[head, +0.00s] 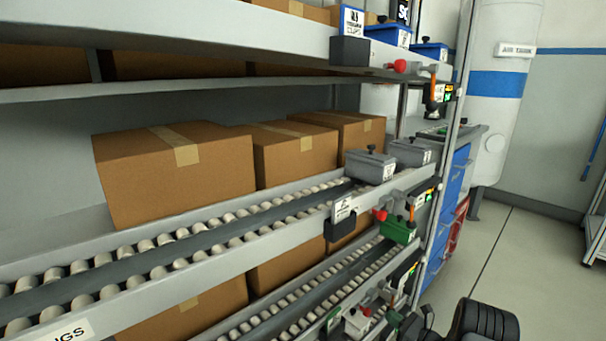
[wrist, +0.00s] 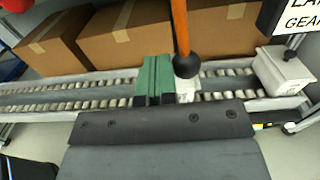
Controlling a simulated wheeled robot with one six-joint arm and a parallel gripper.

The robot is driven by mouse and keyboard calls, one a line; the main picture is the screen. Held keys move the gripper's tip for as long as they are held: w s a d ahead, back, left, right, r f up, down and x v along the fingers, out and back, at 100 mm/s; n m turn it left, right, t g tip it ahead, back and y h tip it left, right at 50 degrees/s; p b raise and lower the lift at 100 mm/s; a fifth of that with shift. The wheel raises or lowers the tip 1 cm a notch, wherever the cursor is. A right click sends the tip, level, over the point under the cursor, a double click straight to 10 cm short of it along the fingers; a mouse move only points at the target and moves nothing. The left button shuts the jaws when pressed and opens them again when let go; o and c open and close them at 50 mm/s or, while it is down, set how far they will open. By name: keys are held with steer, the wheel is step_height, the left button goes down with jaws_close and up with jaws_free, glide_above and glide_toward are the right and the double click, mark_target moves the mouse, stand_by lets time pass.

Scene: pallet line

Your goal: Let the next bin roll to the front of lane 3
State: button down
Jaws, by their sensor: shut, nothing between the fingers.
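In the wrist view, my gripper (wrist: 155,80) shows as two green fingers pressed together, empty. They stand in front of a roller lane (wrist: 110,95). Just right of them hangs an orange lever (wrist: 181,25) with a black ball end (wrist: 187,65); contact cannot be told. A pale bin (wrist: 284,72) stands at the lane's right part, and another pale bin (wrist: 187,90) is mostly hidden behind the ball. In the head view, grey bins (head: 370,166) and (head: 411,153) stand at the front of the middle lane. I cannot tell which lane is lane 3.
Brown cartons (head: 175,170) line the shelf behind the rollers. Red knobs (head: 379,215) and orange levers (head: 411,208) stick out at the rack front.

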steer(key=v, duration=0.8)
stand_by(0.9)
steer(key=shift+w+d, duration=0.1)
steer(key=shift+d, duration=0.05)
steer(key=s+a+r+n+g+p, duration=0.2)
steer(key=a+r+n+g+p, duration=0.25)
steer(key=r, duration=0.55)
steer(key=s+a+r+n+g+p, duration=0.2)
steer(key=a+r+n+g+p, duration=0.25)
steer(key=r, duration=0.55)
steer(key=s+a+r+n+g+p, duration=0.15)
steer(key=a+r+n+p, duration=0.25)
steer(key=a+r+p, duration=0.45)
steer(key=s+r+n+h+p, duration=0.4)
steer(key=s+r+n+p, duration=0.1)
steer(key=r, duration=0.6)
steer(key=s+r+n+h+p, duration=0.4)
steer(key=s+r+p, duration=0.2)
steer(key=r, duration=0.4)
steer(key=s+r+n+h+p, duration=0.4)
steer(key=r+p, duration=0.4)
steer(key=r, duration=0.3)
steer(key=shift+s+a+r+n+t, duration=0.3)
steer(key=shift+s+a+n+t, duration=0.15)
steer(key=shift+s+n, duration=0.45)
